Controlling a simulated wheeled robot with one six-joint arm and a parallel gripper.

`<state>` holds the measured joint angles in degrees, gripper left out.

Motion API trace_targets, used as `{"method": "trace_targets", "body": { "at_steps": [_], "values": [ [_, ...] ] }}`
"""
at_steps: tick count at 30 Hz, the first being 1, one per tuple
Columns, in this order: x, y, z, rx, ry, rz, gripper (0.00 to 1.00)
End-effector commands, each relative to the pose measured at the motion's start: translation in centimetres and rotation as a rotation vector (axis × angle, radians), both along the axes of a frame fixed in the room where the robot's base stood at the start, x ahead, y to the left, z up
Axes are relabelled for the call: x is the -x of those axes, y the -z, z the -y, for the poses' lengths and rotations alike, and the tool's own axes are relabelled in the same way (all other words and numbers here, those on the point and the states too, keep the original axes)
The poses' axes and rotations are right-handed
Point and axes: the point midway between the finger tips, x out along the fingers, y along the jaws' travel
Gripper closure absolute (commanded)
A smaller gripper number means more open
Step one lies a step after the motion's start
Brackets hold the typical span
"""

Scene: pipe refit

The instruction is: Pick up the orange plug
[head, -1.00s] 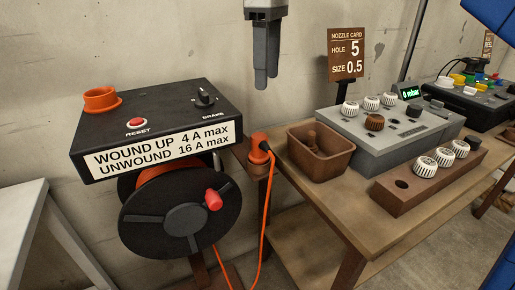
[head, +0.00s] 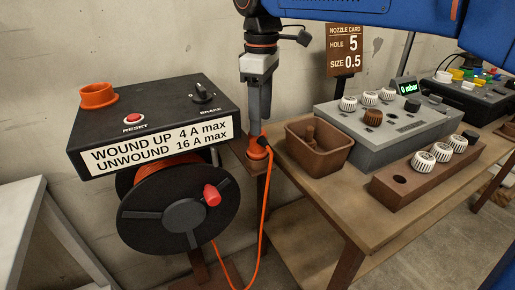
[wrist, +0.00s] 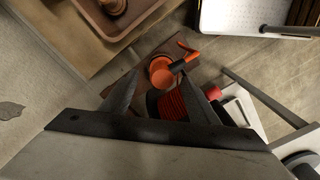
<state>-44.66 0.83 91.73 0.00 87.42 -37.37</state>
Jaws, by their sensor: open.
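The orange plug (head: 257,149) sits on a small brown bracket between the cable reel and the table, with an orange cord hanging from it. My gripper (head: 256,130) points down just above the plug in the head view, and its fingers partly cover the plug's top. In the wrist view the plug (wrist: 160,74) appears between the two spread fingertips of my gripper (wrist: 162,78). The gripper is open and holds nothing. I cannot tell how far the fingertips are above the plug.
The black reel box (head: 150,118) with an orange socket ring (head: 98,95) stands close on the left, above the reel (head: 172,212). A brown bin (head: 318,149) is close on the right on the wooden table (head: 350,213). The grey nozzle unit (head: 385,130) stands beyond it.

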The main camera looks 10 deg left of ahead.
Motion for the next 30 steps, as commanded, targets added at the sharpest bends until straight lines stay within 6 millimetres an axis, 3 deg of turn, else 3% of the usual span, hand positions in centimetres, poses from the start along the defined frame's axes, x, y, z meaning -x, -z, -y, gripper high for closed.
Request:
{"method": "trace_targets", "body": {
  "at_steps": [12,21,23,27,30],
  "values": [
    [0.5,4.7,-0.3,0.001,-0.001,-0.001,0.45],
    [0.5,5.2,-0.3,0.000,0.000,0.000,0.45],
    [0.5,5.2,-0.3,0.000,0.000,0.000,0.55],
    [0.5,5.2,-0.3,0.000,0.000,0.000,0.89],
    [0.5,5.1,-0.3,0.000,0.000,0.000,0.92]
  ]
}}
